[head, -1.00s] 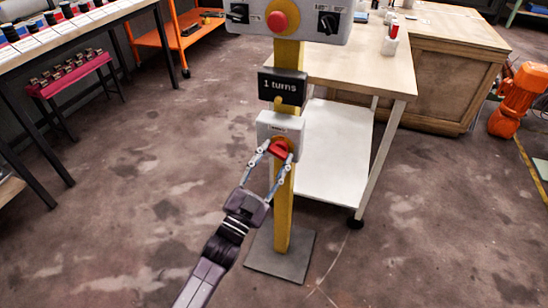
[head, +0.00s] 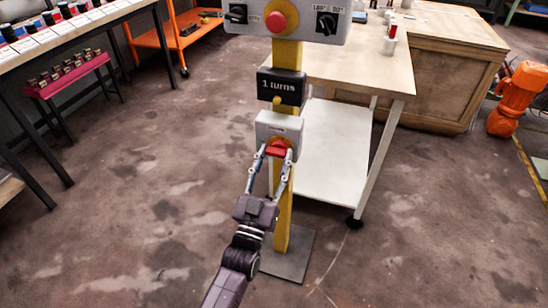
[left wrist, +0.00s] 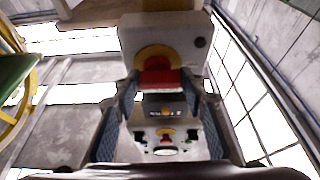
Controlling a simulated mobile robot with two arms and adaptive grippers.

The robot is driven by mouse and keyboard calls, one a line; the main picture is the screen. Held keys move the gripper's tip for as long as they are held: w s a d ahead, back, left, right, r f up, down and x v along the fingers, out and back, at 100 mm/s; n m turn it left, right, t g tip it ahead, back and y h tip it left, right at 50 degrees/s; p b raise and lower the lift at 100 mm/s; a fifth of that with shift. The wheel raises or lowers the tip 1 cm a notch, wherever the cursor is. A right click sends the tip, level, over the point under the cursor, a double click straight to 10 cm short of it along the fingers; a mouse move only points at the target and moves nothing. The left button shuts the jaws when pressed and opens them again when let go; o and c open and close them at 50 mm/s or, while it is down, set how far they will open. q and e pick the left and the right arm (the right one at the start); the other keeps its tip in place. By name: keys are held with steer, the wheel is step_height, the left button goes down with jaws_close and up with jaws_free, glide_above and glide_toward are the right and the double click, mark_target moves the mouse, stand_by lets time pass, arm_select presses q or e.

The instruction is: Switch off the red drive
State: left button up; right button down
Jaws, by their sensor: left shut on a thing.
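A red rotary handle (head: 277,151) sits on a yellow disc on the front of a grey switch box (head: 279,126), mounted on a yellow post (head: 284,222). My left gripper (head: 276,155) is shut on the red handle, one finger on each side. The handle's bar lies about level in the head view. In the left wrist view the red handle (left wrist: 158,78) is between the finger pads, below the yellow disc (left wrist: 156,55). My right gripper is in neither view.
A black display (head: 281,87) reading "1 turns" is above the switch box. Higher up, a grey panel (head: 300,20) carries a red button (head: 281,17) and black switches. A wooden-topped table (head: 350,70) stands behind the post.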

arm_select(q)
steer(key=o, duration=1.2)
steer(key=shift+c, duration=0.2)
steer(key=v, duration=1.2)
